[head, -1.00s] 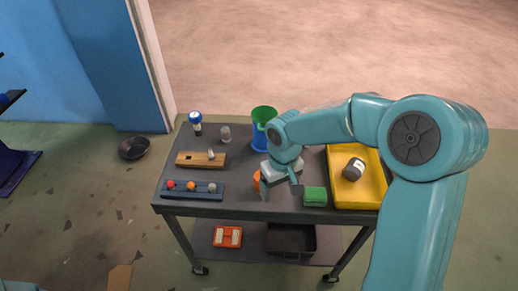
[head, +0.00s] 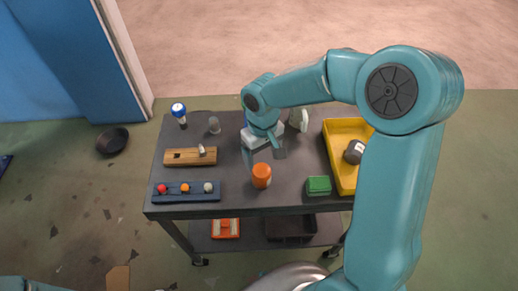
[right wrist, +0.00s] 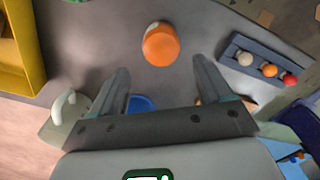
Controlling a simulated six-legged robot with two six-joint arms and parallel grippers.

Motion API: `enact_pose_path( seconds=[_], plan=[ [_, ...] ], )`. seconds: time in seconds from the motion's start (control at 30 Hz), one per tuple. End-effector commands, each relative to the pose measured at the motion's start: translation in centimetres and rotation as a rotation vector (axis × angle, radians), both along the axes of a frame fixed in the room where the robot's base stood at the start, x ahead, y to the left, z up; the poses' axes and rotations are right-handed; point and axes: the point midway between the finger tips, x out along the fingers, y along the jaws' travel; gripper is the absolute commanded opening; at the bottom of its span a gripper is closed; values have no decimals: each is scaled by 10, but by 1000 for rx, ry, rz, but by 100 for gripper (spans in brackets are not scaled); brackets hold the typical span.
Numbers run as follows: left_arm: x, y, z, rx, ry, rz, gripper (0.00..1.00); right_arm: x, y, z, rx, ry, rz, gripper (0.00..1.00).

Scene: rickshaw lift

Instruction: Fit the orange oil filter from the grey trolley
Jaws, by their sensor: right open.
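The orange oil filter (head: 261,176) stands upright near the front middle of the grey trolley's dark top (head: 235,207). In the right wrist view the filter (right wrist: 160,46) lies beyond the fingertips, centred between them. My right gripper (head: 264,157) is open and empty, just behind the filter and apart from it. Its two spread fingers also show in the right wrist view (right wrist: 160,78). My left gripper is outside the views. No fitting place for the filter can be made out.
A wooden block (head: 190,157), a blue rack with coloured balls (head: 187,198), a green box (head: 318,186), a yellow tray (head: 341,167) and a pale jug (head: 299,119) surround the filter. A blue container (right wrist: 141,103) is mostly hidden behind my gripper. A black bowl (head: 113,140) lies on the floor.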

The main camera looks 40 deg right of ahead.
Motion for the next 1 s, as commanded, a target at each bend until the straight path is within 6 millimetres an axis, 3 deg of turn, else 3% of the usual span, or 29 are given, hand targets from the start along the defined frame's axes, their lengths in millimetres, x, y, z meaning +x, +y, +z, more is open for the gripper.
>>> enact_pose_path(
  seconds=[0.53, 0.93, 0.97, 1.0],
  plan=[
    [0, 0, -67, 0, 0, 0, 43, 1, 2, -83, 1, 0, -1, 79],
    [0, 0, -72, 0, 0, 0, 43, 4, 2, -89, 1, -1, -1, 79],
    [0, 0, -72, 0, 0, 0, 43, 4, 2, -89, 1, 0, -1, 75],
    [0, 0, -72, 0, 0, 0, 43, 4, 2, -89, 1, 0, -1, 62]
  ],
)
